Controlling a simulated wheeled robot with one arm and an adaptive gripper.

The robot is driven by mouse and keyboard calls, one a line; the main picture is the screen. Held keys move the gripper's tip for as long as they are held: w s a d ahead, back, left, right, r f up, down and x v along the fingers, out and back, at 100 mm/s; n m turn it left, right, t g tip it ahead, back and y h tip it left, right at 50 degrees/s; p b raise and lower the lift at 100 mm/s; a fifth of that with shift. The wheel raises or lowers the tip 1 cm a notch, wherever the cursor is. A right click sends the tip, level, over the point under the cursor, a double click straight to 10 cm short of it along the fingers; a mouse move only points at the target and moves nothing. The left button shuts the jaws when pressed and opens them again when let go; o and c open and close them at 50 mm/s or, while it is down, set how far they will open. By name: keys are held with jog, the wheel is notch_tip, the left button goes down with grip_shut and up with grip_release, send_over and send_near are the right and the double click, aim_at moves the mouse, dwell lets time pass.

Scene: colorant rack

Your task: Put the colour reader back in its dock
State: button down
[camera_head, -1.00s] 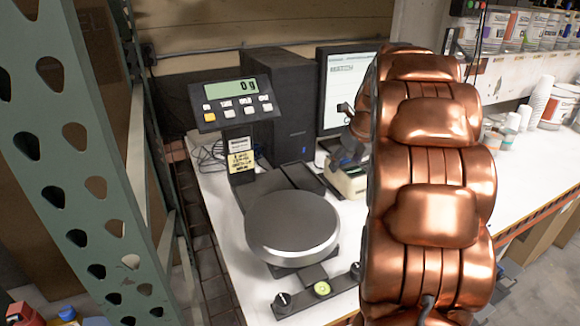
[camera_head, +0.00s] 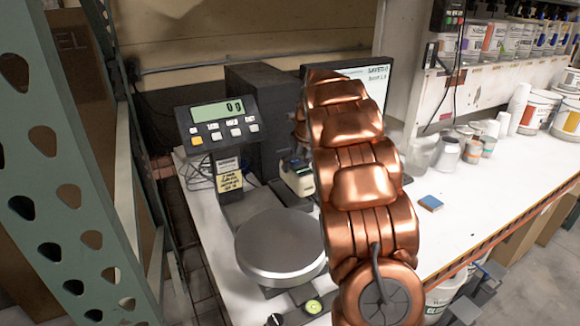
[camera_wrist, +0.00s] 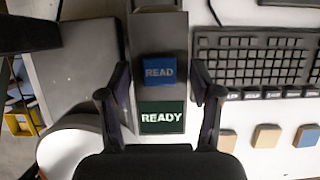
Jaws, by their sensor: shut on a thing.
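The colour reader (camera_wrist: 151,98) shows in the wrist view as a narrow grey body with a blue READ button and a green READY screen. My gripper (camera_wrist: 160,80) has one dark finger along each side of it and is shut on it. In the head view, a small pale device (camera_head: 298,177) shows beside my copper arm, near the monitor. My arm hides most of my gripper there. I cannot make out the dock as separate from the reader, nor whether the reader is seated in it.
A scale (camera_head: 280,247) with a round pan and a display reading 0 g stands to the left. A keyboard (camera_wrist: 265,62) lies right of the reader, with several colour chips (camera_wrist: 266,136) below it. Cups and tubs stand further right.

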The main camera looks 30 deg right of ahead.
jog(key=shift+w+a+r, duration=0.1)
jog(key=shift+w+r, duration=0.05)
jog(key=shift+w, duration=0.55)
jog(key=shift+w+a+f+p, duration=0.1)
jog(key=shift+w+f+p, duration=0.1)
jog(key=shift+w, duration=0.2)
jog(key=shift+w+a+f+p, duration=0.1)
jog(key=shift+w+p, duration=0.1)
jog(key=shift+w, duration=0.2)
jog(key=shift+f+p, duration=0.75)
jog(key=shift+f, duration=0.9)
jog(key=shift+c, duration=1.1)
grip_release()
jog(key=shift+f, duration=0.15)
